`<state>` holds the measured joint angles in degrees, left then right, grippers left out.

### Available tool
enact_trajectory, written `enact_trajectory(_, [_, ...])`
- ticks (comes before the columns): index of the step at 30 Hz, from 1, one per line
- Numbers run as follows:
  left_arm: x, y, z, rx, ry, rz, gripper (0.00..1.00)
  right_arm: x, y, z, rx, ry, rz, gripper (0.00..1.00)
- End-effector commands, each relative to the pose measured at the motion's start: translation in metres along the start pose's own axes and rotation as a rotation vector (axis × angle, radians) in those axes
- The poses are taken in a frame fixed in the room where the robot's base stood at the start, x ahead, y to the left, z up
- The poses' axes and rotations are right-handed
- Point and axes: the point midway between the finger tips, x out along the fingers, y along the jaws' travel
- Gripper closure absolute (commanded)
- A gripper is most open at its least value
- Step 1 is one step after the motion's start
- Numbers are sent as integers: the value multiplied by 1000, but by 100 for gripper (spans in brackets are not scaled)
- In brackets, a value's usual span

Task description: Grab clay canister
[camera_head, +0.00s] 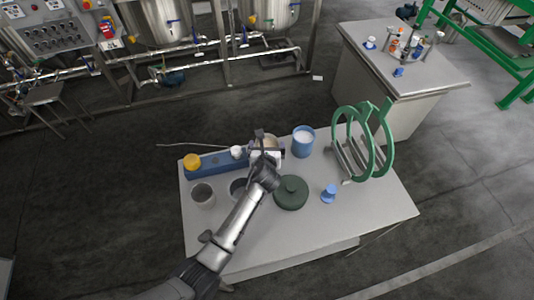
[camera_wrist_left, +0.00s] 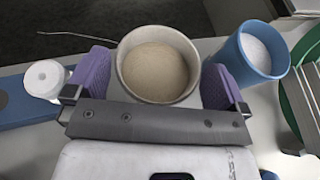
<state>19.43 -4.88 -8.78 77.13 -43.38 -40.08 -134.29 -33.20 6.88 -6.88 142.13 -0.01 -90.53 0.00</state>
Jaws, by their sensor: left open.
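The clay canister looks to be the pale round container (camera_wrist_left: 158,66) filled with tan powder, upright in the left wrist view. In the head view only part of its tan top (camera_head: 269,142) shows behind my gripper. My left gripper (camera_head: 265,153) is open at the canister, and its purple fingers (camera_wrist_left: 93,73) stand on either side of it. The right finger (camera_wrist_left: 219,86) lies between the canister and a blue cup (camera_wrist_left: 246,56) of white powder. I cannot tell whether the fingers touch the canister. My right gripper is not in view.
On the table (camera_head: 375,215) stand the blue cup (camera_head: 303,143), a dark green lidded pot (camera_head: 290,194), a blue stopper-like piece (camera_head: 329,193), a grey cup (camera_head: 203,196) and a green ring rack (camera_head: 387,145). A blue bar (camera_head: 215,163) with yellow and white knobs lies left.

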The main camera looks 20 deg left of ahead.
Motion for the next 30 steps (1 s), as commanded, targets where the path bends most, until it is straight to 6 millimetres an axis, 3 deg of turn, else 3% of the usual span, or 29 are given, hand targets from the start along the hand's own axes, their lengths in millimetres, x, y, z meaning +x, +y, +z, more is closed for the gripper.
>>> enact_trajectory(5, [16,1,-1,0,1,1,0,6,0,2,0,0,0,57])
enact_trajectory(14, [18,0,0,1,0,1,0,5,0,2,1,-1,-1,57])
enact_trajectory(30, [18,1,0,1,0,1,51,6,0,2,1,-1,-1,57])
